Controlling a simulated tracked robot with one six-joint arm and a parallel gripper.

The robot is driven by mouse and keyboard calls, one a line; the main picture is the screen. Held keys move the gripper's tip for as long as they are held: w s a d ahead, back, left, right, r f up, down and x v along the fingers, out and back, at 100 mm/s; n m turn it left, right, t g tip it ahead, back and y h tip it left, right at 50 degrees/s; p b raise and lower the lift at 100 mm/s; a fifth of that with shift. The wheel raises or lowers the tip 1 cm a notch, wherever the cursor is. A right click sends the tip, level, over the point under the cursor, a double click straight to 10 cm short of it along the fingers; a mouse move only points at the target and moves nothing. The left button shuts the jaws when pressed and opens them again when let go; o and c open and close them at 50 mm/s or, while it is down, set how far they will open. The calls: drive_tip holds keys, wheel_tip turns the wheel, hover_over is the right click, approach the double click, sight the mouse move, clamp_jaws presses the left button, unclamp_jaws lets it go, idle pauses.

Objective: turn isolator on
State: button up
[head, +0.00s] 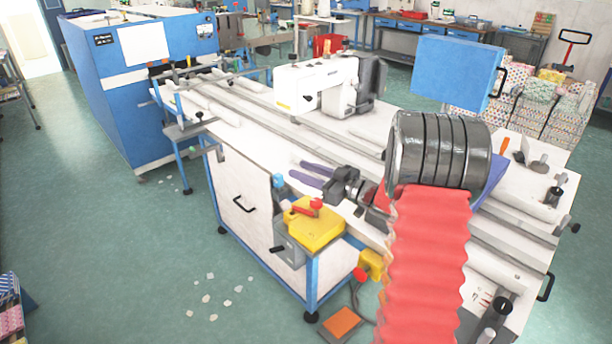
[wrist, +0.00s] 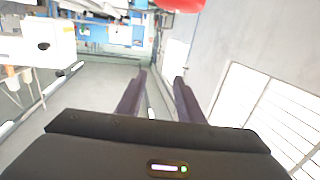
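A yellow box (head: 318,232) sits at the front corner of the sewing table, with a red handle (head: 303,211) and a round red knob (head: 316,203) on top. A grey box (head: 289,250) with a dark lever is just below it. A second yellow box (head: 371,262) with a red knob is lower right. I cannot tell for sure which carries the isolator. My gripper (head: 298,171) is above and behind the first yellow box, apart from it, over the tabletop's front edge. In the wrist view my gripper (wrist: 160,78) has two purple fingers apart with nothing between them.
A white sewing machine (head: 320,85) stands on the long table, with rails along it. A blue cabinet (head: 135,90) is at the left. A blue panel (head: 458,72) stands at upper right. An orange pedal (head: 342,322) lies on the floor. The green floor in front is mostly free.

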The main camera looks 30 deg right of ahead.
drive_tip(key=r+h, duration=0.1)
drive_tip(key=w+r+h, duration=0.2)
drive_tip(key=r, duration=0.1)
drive_tip(key=shift+a+r+m, duration=0.1)
drive_tip(key=shift+a+m, duration=0.3)
drive_tip(key=c, duration=0.4)
drive_tip(key=r+h, duration=0.1)
drive_tip(key=r+m+h, duration=0.1)
drive_tip(key=r+h, duration=0.1)
drive_tip(key=r, duration=0.1)
drive_tip(key=shift+s+a+h, duration=0.2)
drive_tip(key=shift+a+h, duration=0.1)
drive_tip(key=shift+a, duration=0.05)
clamp_jaws()
drive_tip(key=s+a+r+m+g+h, duration=0.2)
drive_tip(key=s+a+r+m+h, duration=0.15)
drive_tip(key=s, duration=0.25)
drive_tip(key=s+a+f+g, duration=0.2)
drive_tip(key=s+a, duration=0.3)
drive_tip(key=s, duration=0.5)
drive_tip(key=s+a+f+g+y, duration=0.1)
drive_tip(key=s+a+f+g, duration=0.1)
drive_tip(key=s+a, duration=0.4)
drive_tip(key=s+a+f+g+y, duration=0.1)
drive_tip(key=s+a+g, duration=0.3)
drive_tip(key=s, duration=1)
drive_tip(key=shift+a+f, duration=0.7)
drive_tip(key=shift+f, duration=0.1)
drive_tip(key=shift+a, duration=0.1)
